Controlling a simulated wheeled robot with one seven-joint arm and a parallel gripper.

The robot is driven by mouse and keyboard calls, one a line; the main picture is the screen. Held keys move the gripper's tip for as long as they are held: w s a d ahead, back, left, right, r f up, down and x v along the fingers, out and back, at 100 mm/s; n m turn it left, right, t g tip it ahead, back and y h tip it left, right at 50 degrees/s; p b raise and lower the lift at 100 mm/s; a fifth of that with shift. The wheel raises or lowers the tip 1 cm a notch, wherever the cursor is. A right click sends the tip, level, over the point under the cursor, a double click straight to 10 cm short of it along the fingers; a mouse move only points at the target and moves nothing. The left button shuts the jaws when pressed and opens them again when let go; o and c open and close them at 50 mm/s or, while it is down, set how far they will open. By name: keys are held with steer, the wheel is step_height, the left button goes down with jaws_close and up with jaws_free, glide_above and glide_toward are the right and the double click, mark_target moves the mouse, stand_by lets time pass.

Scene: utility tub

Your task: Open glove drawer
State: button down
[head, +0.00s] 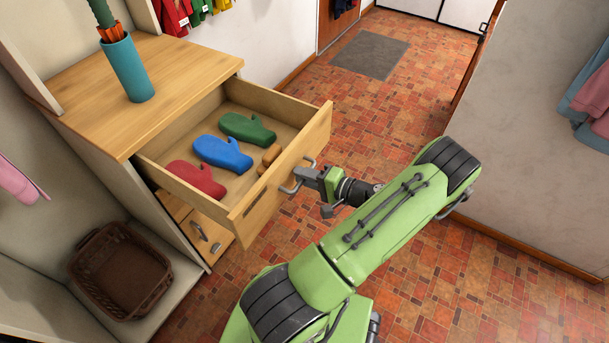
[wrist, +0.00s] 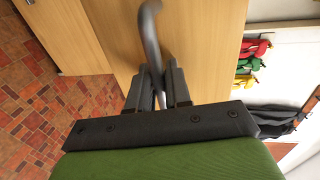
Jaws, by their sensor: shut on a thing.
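The glove drawer (head: 256,205) is the top drawer of a wooden cabinet and stands pulled well out in the head view. My gripper (head: 303,178) is at the drawer front, shut on the grey bar handle (head: 291,188). In the wrist view the handle (wrist: 150,35) runs between the two fingers (wrist: 158,88), against the wooden drawer front (wrist: 110,30).
A teal pot (head: 127,68) stands on the cabinet top (head: 190,75). A lower drawer (head: 200,228) with grey handles is below. A brown basket (head: 120,270) sits at lower left. Tiled floor (head: 410,90) is free behind my arm; a wall (head: 540,150) stands at right.

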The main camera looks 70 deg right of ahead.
steer(key=c, duration=1.3)
jaws_free()
steer(key=p+v, duration=0.3)
steer(key=v, duration=1.2)
steer(key=shift+s, duration=0.35)
